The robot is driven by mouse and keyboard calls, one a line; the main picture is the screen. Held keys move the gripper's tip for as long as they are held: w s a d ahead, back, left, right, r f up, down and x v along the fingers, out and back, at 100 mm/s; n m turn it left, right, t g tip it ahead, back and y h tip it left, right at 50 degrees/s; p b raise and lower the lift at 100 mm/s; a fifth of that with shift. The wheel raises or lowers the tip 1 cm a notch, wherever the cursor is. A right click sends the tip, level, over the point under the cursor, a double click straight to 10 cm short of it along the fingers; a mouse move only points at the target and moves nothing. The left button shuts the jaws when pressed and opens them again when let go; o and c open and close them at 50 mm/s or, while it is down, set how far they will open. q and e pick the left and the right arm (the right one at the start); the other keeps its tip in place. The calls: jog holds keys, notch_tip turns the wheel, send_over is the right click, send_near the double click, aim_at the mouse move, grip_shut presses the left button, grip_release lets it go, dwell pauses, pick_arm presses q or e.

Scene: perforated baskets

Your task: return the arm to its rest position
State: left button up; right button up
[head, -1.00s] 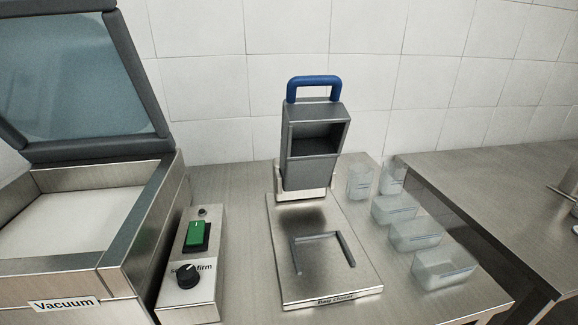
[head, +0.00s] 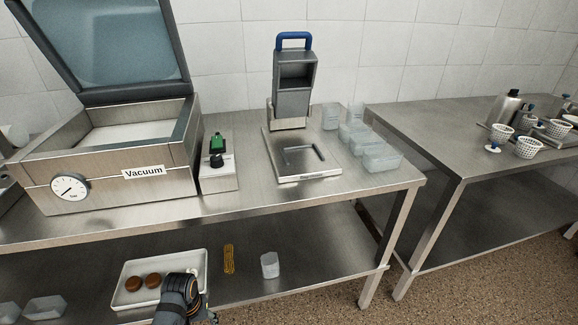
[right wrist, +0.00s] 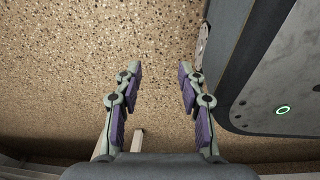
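My right gripper (right wrist: 156,88) shows in the right wrist view. Its two purple-padded fingers are apart with nothing between them, above the speckled floor (right wrist: 70,60). It does not show in the head view. A dark arm link of mine (head: 178,300) reaches in at the bottom of the head view, in front of the white tray (head: 134,304) on the lower shelf. My left gripper cannot be made out there. Several white perforated baskets (head: 528,148) stand on the right table (head: 450,125), far from my arm link.
The left table (head: 240,205) holds a vacuum machine (head: 110,185) with its lid raised, a control box (head: 218,178), a blue-handled press (head: 293,85) and several clear containers (head: 382,158). Under it, a white cup (head: 270,265) stands on the shelf. Open floor (head: 480,270) lies at right.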

pick_arm(q)
jog(key=s+a+f+m, duration=0.1)
jog(key=s+f, duration=0.7)
jog(key=f, duration=0.5)
jog(key=s+a+f+m, duration=0.1)
jog(key=s+a+f, duration=0.1)
jog(key=s+f, duration=0.75)
jog(key=s+f+m+t, duration=0.1)
jog(key=s+f, duration=0.7)
jog(key=s, duration=0.4)
notch_tip(320, 180, up, 14)
jog(key=p, duration=1.3)
jog(key=shift+d+f+y+p, duration=0.15)
jog(key=shift+f+y+p, duration=0.1)
jog(key=shift+y+p, duration=0.15)
pick_arm(e)
notch_tip(320, 180, up, 13)
jog(key=shift+r, duration=0.2)
pick_arm(q)
jog(key=shift+w, duration=0.1)
